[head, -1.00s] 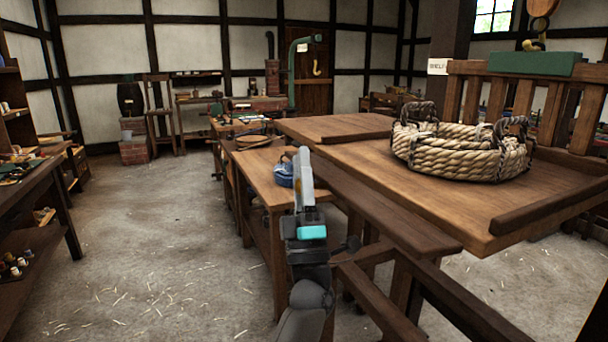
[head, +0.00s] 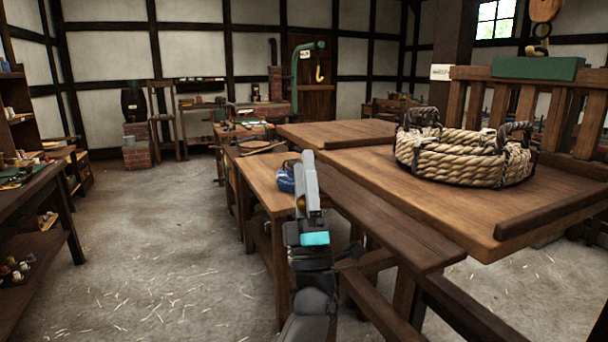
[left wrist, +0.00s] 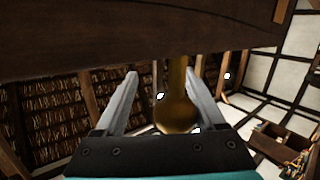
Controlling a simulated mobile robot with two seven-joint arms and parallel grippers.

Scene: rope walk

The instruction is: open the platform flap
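The wooden platform (head: 430,205) stands at the right in the head view, with a coil of thick rope (head: 465,158) on it. A long dark board (head: 390,228) runs along its near left side; I cannot tell whether this is the flap. My left gripper (head: 306,172) points up beside that board. In the left wrist view the fingers (left wrist: 160,95) stand apart. A rounded brass-coloured knob (left wrist: 178,112) on a stem shows between them, nearer the right finger, below a dark wooden beam (left wrist: 120,25). Contact is not clear. My right gripper is out of view.
A workbench (head: 263,172) with a blue coil (head: 286,178) stands just beyond my left gripper. A slatted rail with a green block (head: 538,68) rises behind the platform. A shelf table (head: 30,195) is at the far left. The floor (head: 165,240) between is clear.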

